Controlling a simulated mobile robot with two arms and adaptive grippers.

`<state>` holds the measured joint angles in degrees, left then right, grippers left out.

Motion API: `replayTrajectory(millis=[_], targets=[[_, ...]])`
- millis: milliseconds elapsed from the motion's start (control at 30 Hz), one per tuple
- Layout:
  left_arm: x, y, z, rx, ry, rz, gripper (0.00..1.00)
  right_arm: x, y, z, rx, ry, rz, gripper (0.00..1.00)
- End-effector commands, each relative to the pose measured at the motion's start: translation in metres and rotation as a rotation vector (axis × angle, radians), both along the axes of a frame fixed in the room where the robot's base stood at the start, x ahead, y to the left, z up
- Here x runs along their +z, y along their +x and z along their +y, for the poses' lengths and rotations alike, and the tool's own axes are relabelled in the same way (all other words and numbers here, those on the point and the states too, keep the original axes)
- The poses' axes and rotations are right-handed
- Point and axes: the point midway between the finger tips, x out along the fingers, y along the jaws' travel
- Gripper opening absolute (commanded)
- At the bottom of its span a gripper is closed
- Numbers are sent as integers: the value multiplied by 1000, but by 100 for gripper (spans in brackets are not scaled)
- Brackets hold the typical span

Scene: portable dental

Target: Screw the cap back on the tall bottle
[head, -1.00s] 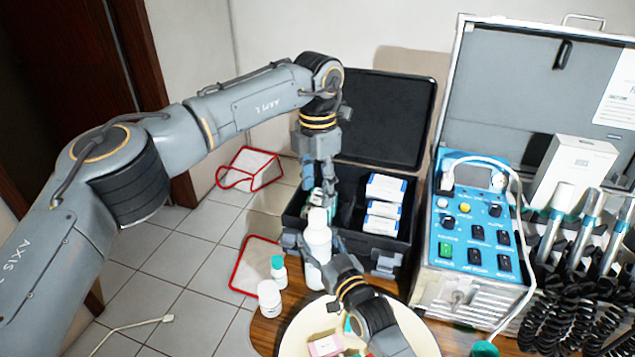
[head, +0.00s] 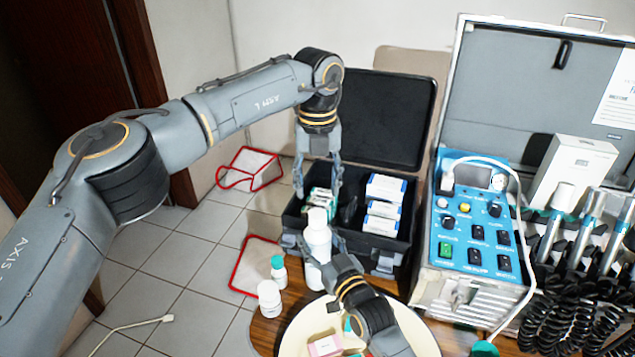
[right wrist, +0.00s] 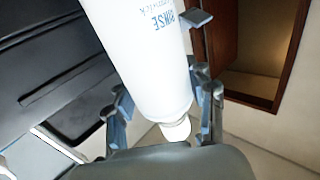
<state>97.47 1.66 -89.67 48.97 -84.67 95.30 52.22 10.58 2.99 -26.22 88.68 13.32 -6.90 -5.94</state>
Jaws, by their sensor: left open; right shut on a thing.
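The tall white bottle (head: 318,243) stands upright at the table's back left, in front of the black case. It also shows in the right wrist view (right wrist: 148,62), with blue lettering that reads RINSE. A white cap (head: 317,216) sits on top of its neck; I cannot tell how tight it is. The cap also shows in the right wrist view (right wrist: 177,131). My left gripper (head: 319,193) is open just above the cap, pointing down, its fingers spread apart. My right gripper (head: 312,245) is shut on the bottle's body from the front right.
A small bottle with a green cap (head: 278,272) and a white jar (head: 269,298) stand left of the tall bottle. A round cream tray (head: 290,335) lies in front. The open black case (head: 392,262) holds several boxes. The blue control unit (head: 470,220) stands right.

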Motion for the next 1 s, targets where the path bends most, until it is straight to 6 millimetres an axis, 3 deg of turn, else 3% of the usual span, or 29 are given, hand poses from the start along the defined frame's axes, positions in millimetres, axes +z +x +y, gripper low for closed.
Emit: replayTrajectory(millis=[167,700,1000], targets=[[-5,0,0,-1,0,1,52,0,0,0,0,0,0,0],[-75,0,0,-2,1,2,52,0,0,0,0,0,0,0],[-81,0,0,-2,0,0,52,0,0,0,0,0,0,0]])
